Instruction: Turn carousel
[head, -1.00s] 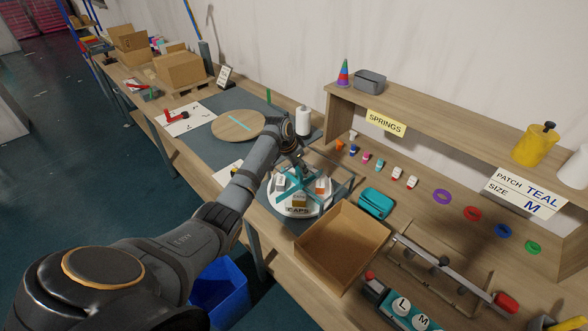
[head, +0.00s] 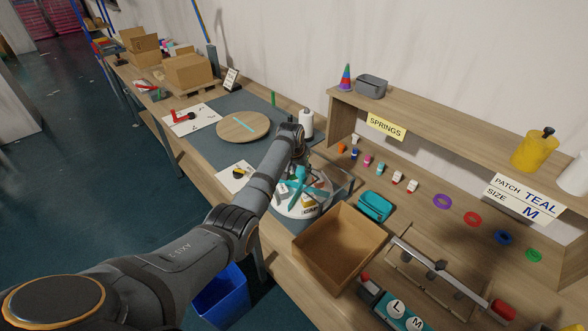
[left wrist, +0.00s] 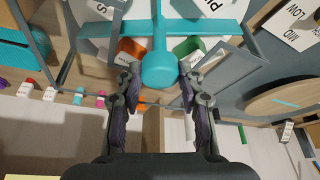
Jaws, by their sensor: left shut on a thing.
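The carousel (head: 290,209) is a round white disc with labels and small blocks, on the bench left of an open box. A teal cross-shaped handle (head: 300,188) lies across its top. In the left wrist view, the rounded end of one teal arm (left wrist: 158,70) sits between the fingertips of my left gripper (left wrist: 158,84). My left gripper (head: 300,166) is shut on this handle end from the wall side. An orange block (left wrist: 130,48) and a green block (left wrist: 187,46) show beside that arm. My forearm and gripper hide part of the disc. My right gripper is out of view.
An open cardboard box (head: 335,250) stands close at right of the carousel, with a teal case (head: 375,207) behind it. A round wooden board (head: 243,126) lies farther back. A white roll (head: 306,122) stands near my left wrist. A blue bin (head: 222,298) is below the bench edge.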

